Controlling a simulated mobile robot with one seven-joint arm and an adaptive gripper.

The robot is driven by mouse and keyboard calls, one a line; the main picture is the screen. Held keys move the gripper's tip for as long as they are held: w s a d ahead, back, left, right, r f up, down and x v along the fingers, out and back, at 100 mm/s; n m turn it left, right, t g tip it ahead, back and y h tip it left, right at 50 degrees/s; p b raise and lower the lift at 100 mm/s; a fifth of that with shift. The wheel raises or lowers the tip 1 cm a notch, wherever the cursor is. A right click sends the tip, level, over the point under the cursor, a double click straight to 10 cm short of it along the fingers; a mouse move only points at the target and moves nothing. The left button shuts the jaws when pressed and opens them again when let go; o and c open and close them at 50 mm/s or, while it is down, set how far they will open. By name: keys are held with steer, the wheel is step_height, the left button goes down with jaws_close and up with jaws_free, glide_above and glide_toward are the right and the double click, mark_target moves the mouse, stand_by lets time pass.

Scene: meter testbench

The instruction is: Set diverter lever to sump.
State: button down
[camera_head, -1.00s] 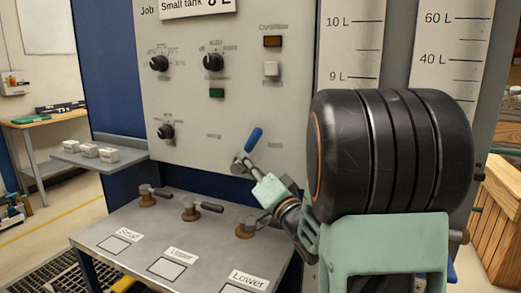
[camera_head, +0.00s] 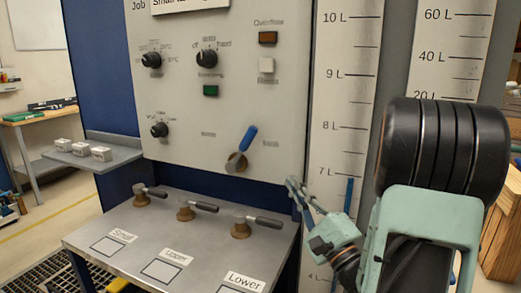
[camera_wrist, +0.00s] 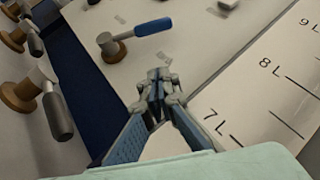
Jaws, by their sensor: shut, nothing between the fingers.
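The diverter lever, with a blue handle (camera_head: 247,140) on a round brass-coloured pivot (camera_head: 237,162), is at the lower right of the grey panel. Its handle points up and leans right. Small labels flank it, too blurred to read. In the wrist view the blue handle (camera_wrist: 153,27) lies beyond my fingertips. My gripper (camera_head: 293,186) is shut and empty, below and right of the lever, in front of the gap between the panel and the sight-gauge. It is apart from the lever. The shut fingertips also show in the wrist view (camera_wrist: 157,80).
Several dark-handled valve levers (camera_head: 241,228) stand on the bench below the panel. The scaled gauge board (camera_head: 345,110) is close right of my gripper. Knobs (camera_head: 206,58) and buttons (camera_head: 266,65) sit higher on the panel. A small shelf (camera_head: 120,157) juts out left.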

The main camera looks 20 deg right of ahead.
mark_target(243, 150)
steer(key=x, duration=0.9)
steer(key=shift+w+a+r, duration=0.1)
steer(key=shift+w+a, duration=0.05)
steer(key=shift+w, duration=0.1)
steer(key=w+a+r, duration=0.2)
steer(key=a, duration=0.1)
steer(key=shift+w, duration=0.15)
steer(key=shift+r, duration=0.2)
steer(key=shift+w+r+n+g+p, duration=0.2)
steer(key=shift+n+g+p, duration=0.1)
steer(key=shift+p, duration=0.35)
